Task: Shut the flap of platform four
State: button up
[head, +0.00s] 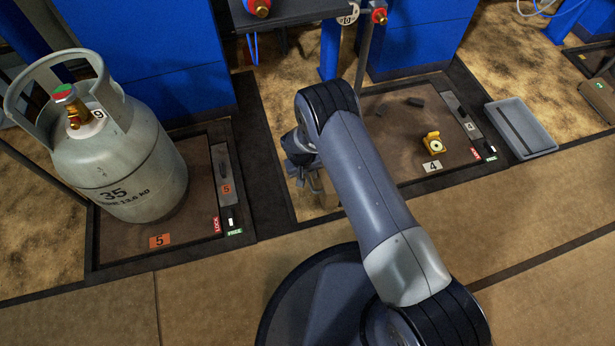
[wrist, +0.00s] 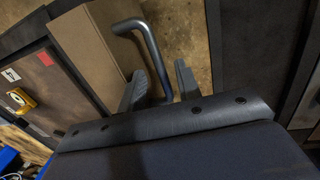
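Platform four (head: 395,165) is a dark recessed plate right of my arm, with a "4" label (head: 432,167) at its front edge. A tan panel (head: 327,188), which looks like its flap, shows partly behind my arm at the platform's left. In the wrist view the tan panel (wrist: 97,50) stands raised beside the dark plate, with a bent grey bar handle (wrist: 148,45) next to it. My gripper (wrist: 160,85) has its fingers apart, one on each side of the handle's lower part; contact cannot be told. In the head view my gripper (head: 300,150) is mostly hidden by my arm.
A yellow object (head: 433,144) and dark pieces (head: 414,102) lie on platform four. A grey strip (head: 462,118) and a grey tray (head: 520,128) are to its right. A gas cylinder (head: 120,155) stands on platform five at left. The front floor is clear.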

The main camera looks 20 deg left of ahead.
jog(key=shift+f, duration=0.25)
grip_shut()
jog(key=shift+d, duration=0.1)
dwell(0.4)
